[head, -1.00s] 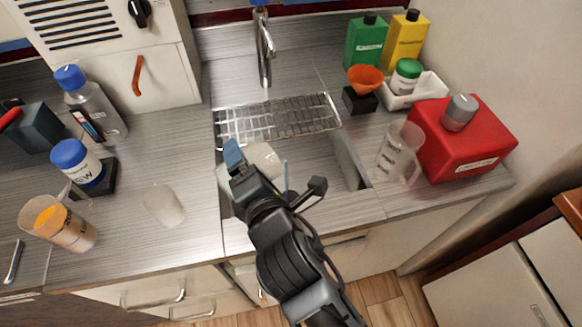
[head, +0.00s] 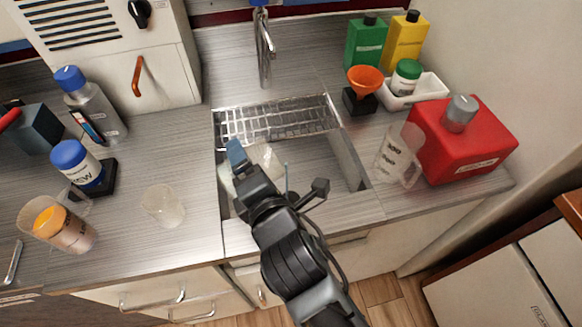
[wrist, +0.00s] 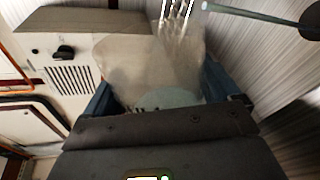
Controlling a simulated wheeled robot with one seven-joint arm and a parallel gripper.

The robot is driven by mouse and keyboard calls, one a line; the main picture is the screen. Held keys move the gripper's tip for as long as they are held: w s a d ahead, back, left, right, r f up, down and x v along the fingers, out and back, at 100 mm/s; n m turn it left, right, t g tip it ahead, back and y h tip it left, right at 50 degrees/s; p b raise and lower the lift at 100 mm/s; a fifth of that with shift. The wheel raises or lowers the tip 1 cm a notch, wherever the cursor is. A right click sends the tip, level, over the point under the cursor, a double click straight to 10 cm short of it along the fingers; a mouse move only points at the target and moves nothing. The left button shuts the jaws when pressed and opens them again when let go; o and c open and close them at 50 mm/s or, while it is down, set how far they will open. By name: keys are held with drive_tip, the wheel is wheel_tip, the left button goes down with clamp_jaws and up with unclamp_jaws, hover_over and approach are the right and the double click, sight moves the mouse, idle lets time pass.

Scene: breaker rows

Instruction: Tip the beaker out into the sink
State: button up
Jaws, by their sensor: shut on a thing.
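My gripper (head: 246,168) is over the left part of the sink (head: 320,165), with one blue fingertip showing. It is shut on a translucent beaker (head: 264,156), which is partly hidden behind the gripper in the head view. In the wrist view the beaker (wrist: 125,62) sits between the two blue fingers, tilted, with a pale patch of liquid (wrist: 170,98) inside it. How much liquid is in it, and whether any is flowing out, I cannot tell.
A metal rack (head: 275,120) spans the back of the sink, below the faucet (head: 264,45). A clear cup (head: 163,205) stands left of the sink. A clear jug (head: 396,160) and a red can (head: 462,140) stand to the right.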

drive_tip(key=shift+w+d+r+m+p, duration=0.35)
drive_tip(key=shift+d+r+m+p, duration=0.15)
drive_tip(key=shift+p, duration=0.95)
drive_tip(key=shift+w+d+f+m+g+y+p, duration=0.1)
drive_tip(key=shift+d+f+m+g+y+p, duration=0.3)
drive_tip(key=shift+m, duration=0.3)
idle(0.9)
idle(0.5)
